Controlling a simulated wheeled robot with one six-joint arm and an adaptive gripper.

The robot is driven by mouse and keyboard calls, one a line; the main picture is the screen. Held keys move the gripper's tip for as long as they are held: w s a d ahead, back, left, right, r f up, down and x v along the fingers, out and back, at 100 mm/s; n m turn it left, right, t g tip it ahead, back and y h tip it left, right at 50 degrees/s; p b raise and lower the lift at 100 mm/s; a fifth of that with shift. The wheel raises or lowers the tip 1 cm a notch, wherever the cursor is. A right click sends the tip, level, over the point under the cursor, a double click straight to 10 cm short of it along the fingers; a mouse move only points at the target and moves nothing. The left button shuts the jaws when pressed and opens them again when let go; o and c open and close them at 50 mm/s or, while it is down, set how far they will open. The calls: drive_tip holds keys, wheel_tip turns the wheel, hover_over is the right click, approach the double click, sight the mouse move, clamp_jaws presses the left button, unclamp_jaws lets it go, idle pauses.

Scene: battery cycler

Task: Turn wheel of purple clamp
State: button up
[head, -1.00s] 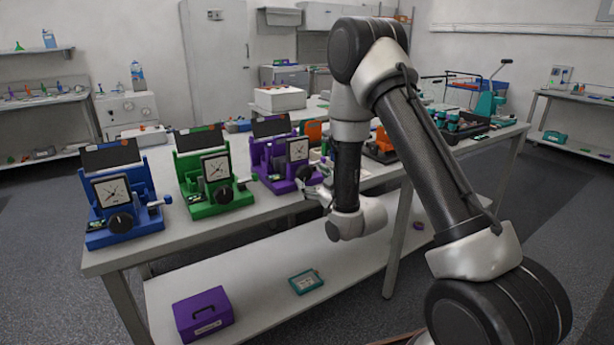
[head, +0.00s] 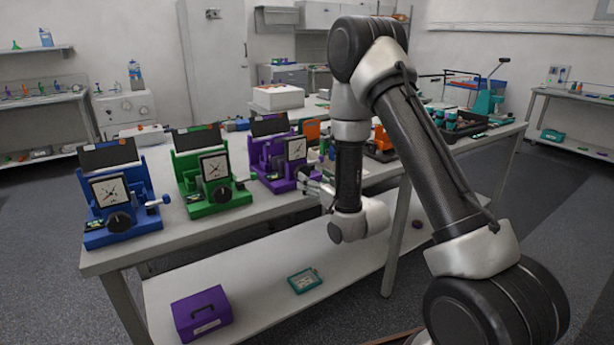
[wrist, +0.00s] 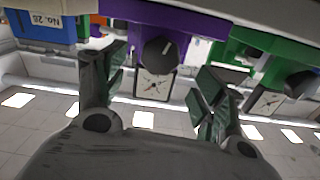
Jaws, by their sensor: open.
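The purple clamp (head: 268,158) stands on the long table, with a white square dial (head: 296,148) on its front. My gripper (head: 308,181) is at the clamp's front right corner, below the dial, and partly hides it. In the wrist view the scene is upside down. There the clamp's purple base (wrist: 185,18) crosses the top, with its dark round wheel (wrist: 160,52) and the dial (wrist: 153,84) below it. My gripper (wrist: 160,72) also shows there, open, its fingers on either side of the wheel and with gaps to it.
A green clamp (head: 188,170) and a blue clamp (head: 97,195) stand left of the purple one. An orange item (head: 312,130) stands behind it to the right. A purple box (head: 203,313) and a teal device (head: 304,281) lie on the lower shelf (head: 255,270).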

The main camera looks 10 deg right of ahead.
sight(304, 173)
drive_tip(key=x, duration=0.5)
drive_tip(key=shift+s, duration=0.1)
drive_tip(key=c, duration=1)
